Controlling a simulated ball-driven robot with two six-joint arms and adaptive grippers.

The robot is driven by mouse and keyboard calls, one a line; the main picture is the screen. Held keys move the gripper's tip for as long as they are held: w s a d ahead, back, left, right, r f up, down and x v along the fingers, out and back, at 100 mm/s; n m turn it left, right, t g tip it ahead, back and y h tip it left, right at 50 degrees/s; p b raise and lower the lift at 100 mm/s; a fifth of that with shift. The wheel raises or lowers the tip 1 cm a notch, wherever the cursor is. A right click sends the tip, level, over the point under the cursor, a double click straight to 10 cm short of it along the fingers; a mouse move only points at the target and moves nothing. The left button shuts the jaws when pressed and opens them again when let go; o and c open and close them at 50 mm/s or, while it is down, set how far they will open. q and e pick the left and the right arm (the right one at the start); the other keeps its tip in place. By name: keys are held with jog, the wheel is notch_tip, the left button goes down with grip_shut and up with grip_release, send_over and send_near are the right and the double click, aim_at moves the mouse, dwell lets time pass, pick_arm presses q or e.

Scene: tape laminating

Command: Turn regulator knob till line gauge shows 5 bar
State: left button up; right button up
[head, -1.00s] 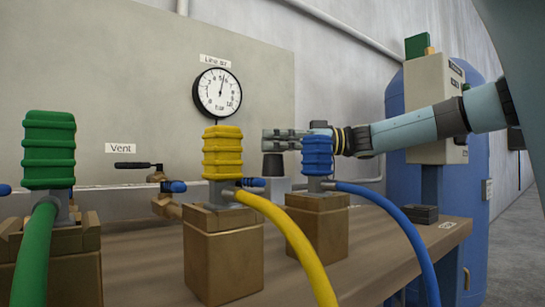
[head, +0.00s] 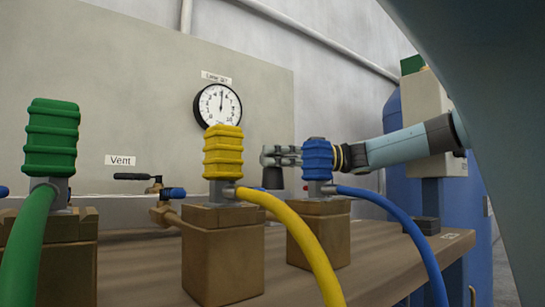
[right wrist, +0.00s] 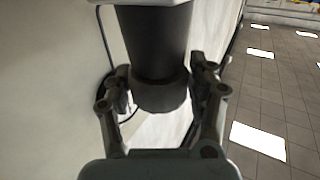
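The line gauge (head: 217,105) is a white round dial with a black rim on the panel in the head view. Its needle points almost straight up, between the 4 and 6 marks; the exact reading is too small to tell. The regulator knob (head: 272,179) is a dark cylinder behind the yellow and blue connectors; it fills the middle of the right wrist view (right wrist: 160,92). My right gripper (head: 268,157) is at the knob, and in the right wrist view its fingers (right wrist: 160,95) close on it from both sides. My left gripper is not in view.
Green (head: 51,137), yellow (head: 222,151) and blue (head: 317,158) connectors with hoses stand on blocks along the wooden bench (head: 370,259). The blue one is in front of my right wrist. A vent valve with a black lever (head: 132,177) sits at left. A blue tank (head: 455,205) stands at right.

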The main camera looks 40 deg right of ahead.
jog(key=shift+o, duration=1.1)
jog(key=shift+r, duration=0.2)
notch_tip(320, 180, up, 10)
jog(key=shift+f, duration=0.1)
